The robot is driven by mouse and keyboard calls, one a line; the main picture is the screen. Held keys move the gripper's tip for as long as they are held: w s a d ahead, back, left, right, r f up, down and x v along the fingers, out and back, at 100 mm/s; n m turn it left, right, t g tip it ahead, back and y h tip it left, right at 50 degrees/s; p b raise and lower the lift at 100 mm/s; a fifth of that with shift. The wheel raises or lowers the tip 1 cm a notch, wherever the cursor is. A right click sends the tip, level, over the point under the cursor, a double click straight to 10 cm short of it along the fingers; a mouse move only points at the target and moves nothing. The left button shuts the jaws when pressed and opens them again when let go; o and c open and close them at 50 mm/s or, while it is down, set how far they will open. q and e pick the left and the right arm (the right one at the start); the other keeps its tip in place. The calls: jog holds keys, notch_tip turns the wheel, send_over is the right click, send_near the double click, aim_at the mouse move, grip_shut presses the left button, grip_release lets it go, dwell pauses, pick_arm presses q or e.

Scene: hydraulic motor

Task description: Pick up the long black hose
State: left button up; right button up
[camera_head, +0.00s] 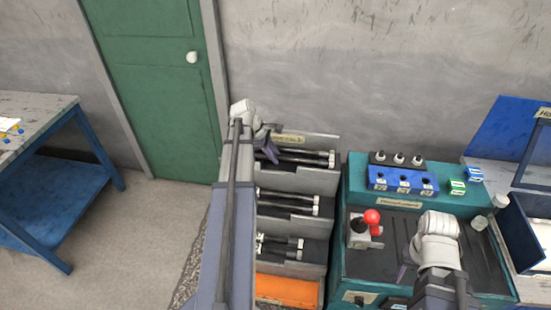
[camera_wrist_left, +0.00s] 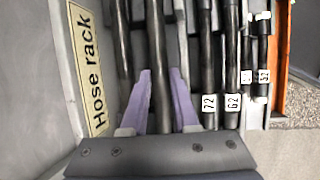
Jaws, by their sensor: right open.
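Black hoses lie in pairs on the tiers of the grey hose rack (camera_head: 316,183). The long black hose (camera_head: 303,158) is on the top tier, nearest the wall, beside another hose. My left gripper (camera_head: 266,148) is at the left end of that tier. In the left wrist view, the purple fingers of my left gripper (camera_wrist_left: 160,85) stand on both sides of a long black hose (camera_wrist_left: 158,45), very close to it. I cannot tell whether they press on it. My right gripper (camera_head: 407,262) is open and empty above the green workbench, partly hidden by its own wrist.
The green bench (camera_head: 346,190) right of the rack carries a red-knobbed lever (camera_head: 371,217) and a blue block (camera_head: 402,180). An orange panel (camera_head: 287,289) is at the rack's near end. Shorter hoses with white number labels (camera_wrist_left: 208,103) lie right of the gripped-around hose.

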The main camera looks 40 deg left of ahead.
pick_arm(q)
grip_shut()
dwell(1.0)
